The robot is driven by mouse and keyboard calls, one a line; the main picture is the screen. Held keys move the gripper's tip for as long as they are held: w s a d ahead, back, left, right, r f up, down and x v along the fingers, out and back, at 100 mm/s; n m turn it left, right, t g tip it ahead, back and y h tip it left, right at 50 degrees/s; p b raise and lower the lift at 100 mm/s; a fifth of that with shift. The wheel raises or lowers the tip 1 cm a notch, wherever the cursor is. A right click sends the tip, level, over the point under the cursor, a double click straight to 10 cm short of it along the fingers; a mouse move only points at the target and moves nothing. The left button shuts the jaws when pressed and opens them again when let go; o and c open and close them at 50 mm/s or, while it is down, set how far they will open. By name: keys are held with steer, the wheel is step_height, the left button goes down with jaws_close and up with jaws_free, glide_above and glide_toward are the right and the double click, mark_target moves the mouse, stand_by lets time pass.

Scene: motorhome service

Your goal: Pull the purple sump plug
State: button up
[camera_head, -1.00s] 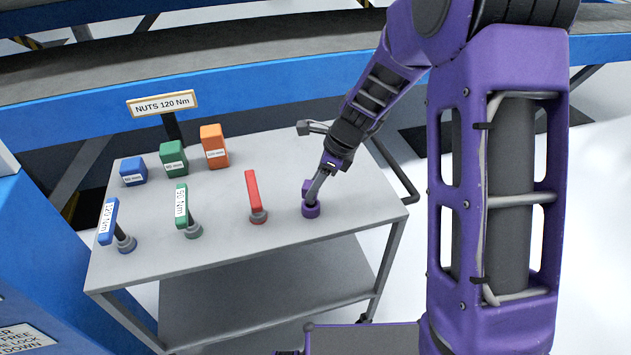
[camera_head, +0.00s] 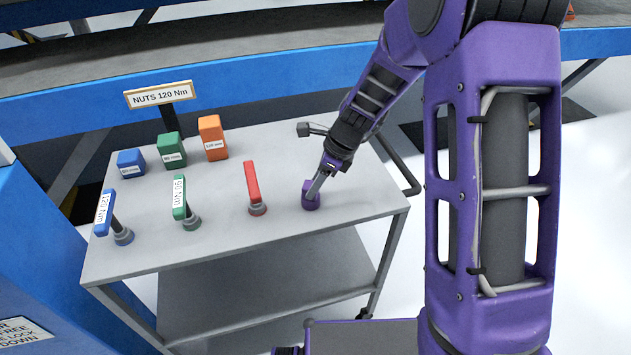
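The purple sump plug (camera_head: 310,200) stands on the right part of the grey trolley top (camera_head: 240,225), right of the red-handled tool. My gripper (camera_head: 318,186) comes down from the upper right, and its grey fingers overlap the plug's top. The fingertips are at or against the plug. The fingers are small and partly merge with the plug, so I cannot tell whether they are closed on it.
A red-handled tool (camera_head: 253,185), a green one (camera_head: 181,200) and a blue one (camera_head: 107,215) stand left of the plug. Blue (camera_head: 130,163), green (camera_head: 171,151) and orange (camera_head: 212,138) blocks sit behind, by a "NUTS 120 Nm" sign (camera_head: 158,95).

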steer(key=o, duration=0.5)
steer(key=shift+r, duration=0.15)
steer(key=p+v, duration=0.2)
steer(key=v, duration=1.5)
steer(key=shift+d+r+p, duration=0.15)
steer(key=shift+d+p, duration=0.05)
steer(key=shift+p, duration=0.2)
